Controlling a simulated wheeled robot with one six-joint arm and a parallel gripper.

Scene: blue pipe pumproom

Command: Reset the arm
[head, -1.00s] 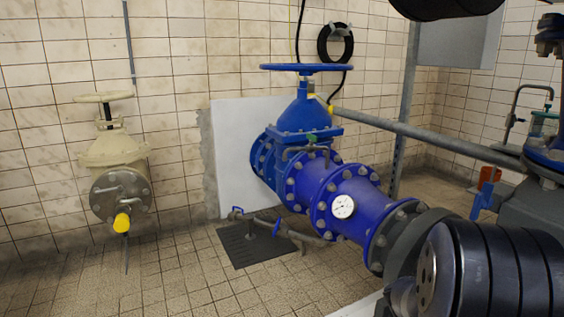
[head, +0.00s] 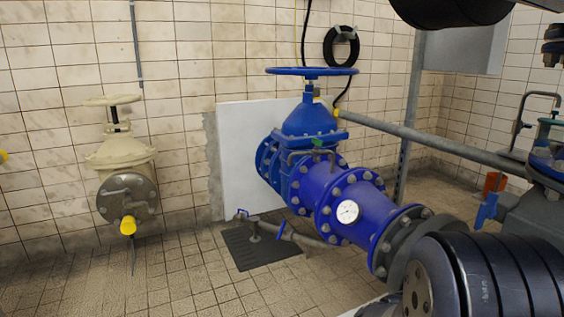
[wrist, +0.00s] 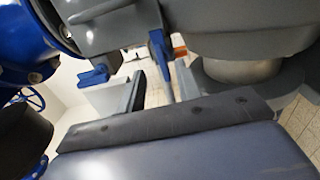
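My arm shows in the head view only as black rounded parts at the lower right and along the top right edge. My gripper's fingertips cannot be made out in the head view. In the wrist view, a broad blue-grey surface with a dark, screwed strip fills the bottom. No held object can be made out.
A blue valve and pipe (head: 345,205) with a handwheel (head: 312,71) stand close beside my arm. A grey pipe (head: 430,143) runs across at right, near a blue-handled lever (head: 487,208). A beige valve (head: 120,155) is at left. Tiled floor (head: 150,280) is clear at lower left.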

